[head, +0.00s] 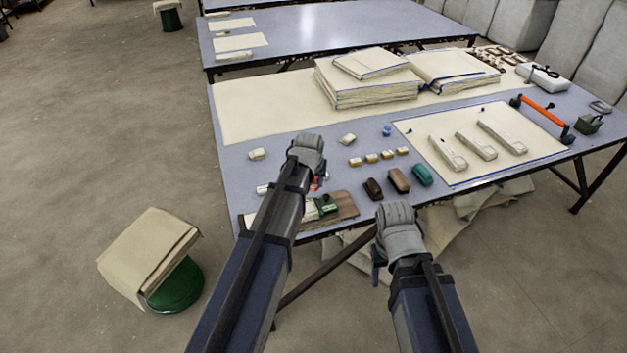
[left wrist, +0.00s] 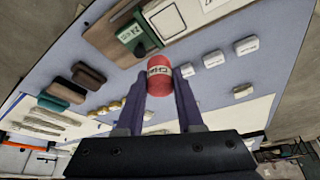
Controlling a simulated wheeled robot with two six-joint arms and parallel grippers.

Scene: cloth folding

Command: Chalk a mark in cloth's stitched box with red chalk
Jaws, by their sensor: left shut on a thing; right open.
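My left gripper (left wrist: 158,98) is shut on the red chalk (left wrist: 159,80), a short red cylinder with a pale lettered band. It holds the chalk over the table's near left part; in the head view the left hand (head: 307,158) mostly hides it. A pale piece with a dark square outline (left wrist: 186,12) lies beside the chalk in the left wrist view; I cannot tell whether it is the cloth's stitched box. The chalk appears apart from it. My right gripper (head: 379,262) is open and empty at the table's near edge; its fingers are mostly hidden.
A brown board with a green block (head: 326,204) lies under the left arm. Dark, brown and teal blocks (head: 422,175) line the near edge. A cream mat (head: 480,176) holds pale bars at right. Stacked cloth books (head: 365,88) stand behind. A green stool (head: 178,288) is at left.

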